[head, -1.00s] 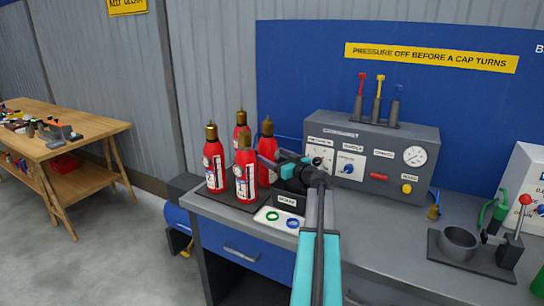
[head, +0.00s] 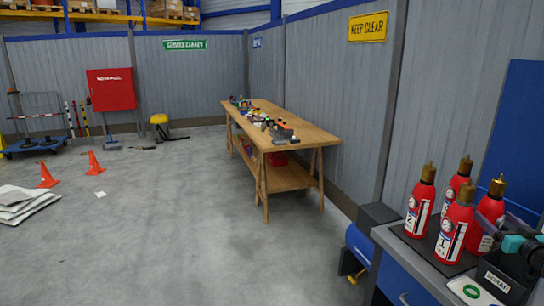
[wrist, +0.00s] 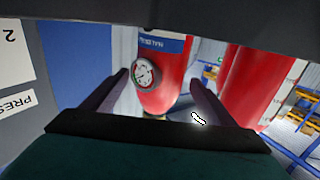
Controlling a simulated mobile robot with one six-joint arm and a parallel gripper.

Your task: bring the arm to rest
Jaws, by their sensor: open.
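My gripper (head: 497,224) shows at the right edge of the head view, beside the red extinguishers on the bench. In the wrist view my gripper (wrist: 160,80) has its two dark fingers spread apart. A red extinguisher (wrist: 166,92) with a round gauge (wrist: 144,73) appears between them in the picture, with no clear contact. A second red extinguisher (wrist: 255,85) is to the right there. In the head view, extinguisher 2 (head: 420,206) and extinguisher 1 (head: 456,232) stand upright in front, with others behind. Most of my arm is out of the picture.
The bench (head: 395,250) holds a dark box (head: 500,283) with a white label and a pale tray with a green ring (head: 473,291). A wooden table (head: 300,140) with tools stands left of it. Orange cones (head: 47,176) stand on the open floor (head: 180,230).

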